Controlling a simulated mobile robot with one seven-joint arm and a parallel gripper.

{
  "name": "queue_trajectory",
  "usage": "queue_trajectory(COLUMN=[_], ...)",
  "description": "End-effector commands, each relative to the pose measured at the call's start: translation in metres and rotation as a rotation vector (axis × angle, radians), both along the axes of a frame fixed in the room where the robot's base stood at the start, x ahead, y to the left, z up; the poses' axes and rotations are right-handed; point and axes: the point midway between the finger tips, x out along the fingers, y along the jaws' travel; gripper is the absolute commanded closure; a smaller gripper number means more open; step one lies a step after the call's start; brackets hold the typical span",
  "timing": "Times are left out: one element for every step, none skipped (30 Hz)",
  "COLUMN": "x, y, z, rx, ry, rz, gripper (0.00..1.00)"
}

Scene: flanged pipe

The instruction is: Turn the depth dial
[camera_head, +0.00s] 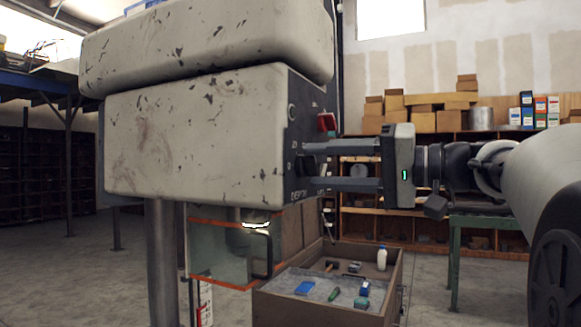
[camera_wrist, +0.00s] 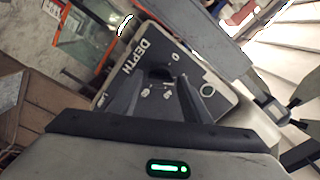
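The machine head (camera_head: 195,135) is a large, scuffed cream box with a dark control panel on its right face. The panel carries the word DEPTH, which is clear in the wrist view (camera_wrist: 132,61). The dark depth dial (camera_wrist: 160,72) sits beside this word. My gripper (camera_head: 309,168) reaches in from the right, with its fingers spread apart at the panel. In the wrist view my gripper (camera_wrist: 158,80) has one finger on either side of the dial. I see nothing held, and cannot tell whether either fingertip touches the dial. In the head view the fingers partly hide the dial.
A red switch (camera_head: 326,122) sticks out of the panel just above my gripper. Below the head are a clear guard with orange edges (camera_head: 228,250) and a metal column (camera_head: 161,262). An open drawer (camera_head: 325,308) holds small tools and bottles. Shelves with boxes (camera_head: 436,121) stand behind.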

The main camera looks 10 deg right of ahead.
Motion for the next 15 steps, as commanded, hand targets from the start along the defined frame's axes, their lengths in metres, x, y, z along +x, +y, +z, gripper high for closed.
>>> queue_trajectory(x=[0.0, 0.0, 0.0, 0.0, 0.0, 0.0, 0.0, 0.0, 0.0, 0.0, -0.001, -0.002, -0.004, -0.005, -0.008], y=[0.0, 0.0, 0.0, 0.0, 0.0, 0.0, 0.0, 0.0, 0.0, -0.001, -0.002, -0.004, -0.007, -0.01, -0.015], z=[0.0, 0.0, 0.0, 0.0, 0.0, 0.0, 0.0, 0.0, 0.0, 0.0, 0.0, 0.001, 0.001, 0.001, 0.001], rx=[0.0, 0.0, 0.0, 0.0, 0.0, 0.0, 0.0, 0.0, 0.0, 0.0, 0.0, 0.001, 0.001, 0.001, 0.001], ry=[0.0, 0.0, 0.0, 0.0, 0.0, 0.0, 0.0, 0.0, 0.0, 0.0, 0.0, 0.0, 0.0, 0.0, 0.0], rz=[0.0, 0.0, -0.001, -0.001, -0.001, -0.001, -0.001, -0.001, -0.001, -0.001, -0.001, -0.002, -0.002, -0.003, -0.005], gripper=[0.48, 0.48, 0.48, 0.48, 0.48, 0.48, 0.48, 0.48, 0.48, 0.48, 0.48, 0.48, 0.48, 0.48, 0.48])
